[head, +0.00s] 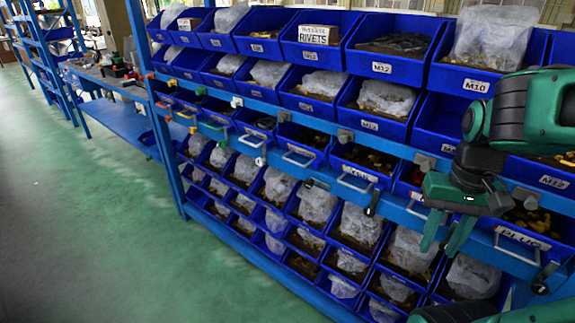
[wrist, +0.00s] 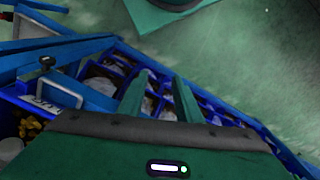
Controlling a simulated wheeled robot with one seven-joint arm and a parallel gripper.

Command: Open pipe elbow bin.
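I cannot read a pipe elbow label on any bin. A row of blue pull-out bins with metal handles runs along the middle of the rack. One marked PLUG (head: 520,238) is at the right, below and right of my gripper (head: 444,246). Another handled bin (head: 358,178) with brass-coloured parts is to the left; its label is too small to read. My gripper is open and empty, fingers pointing down in front of the row. In the wrist view the fingers (wrist: 159,82) are apart, with a handled bin (wrist: 60,92) holding yellow parts at left. The bin directly behind my gripper is partly hidden.
Open blue bins with bagged parts fill the rows above, including one marked RIVETS (head: 314,34), and below (head: 360,222). Small clamps or latches hang along the blue rail. The green floor (head: 110,220) at the left is clear. A workbench (head: 110,85) stands farther back.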

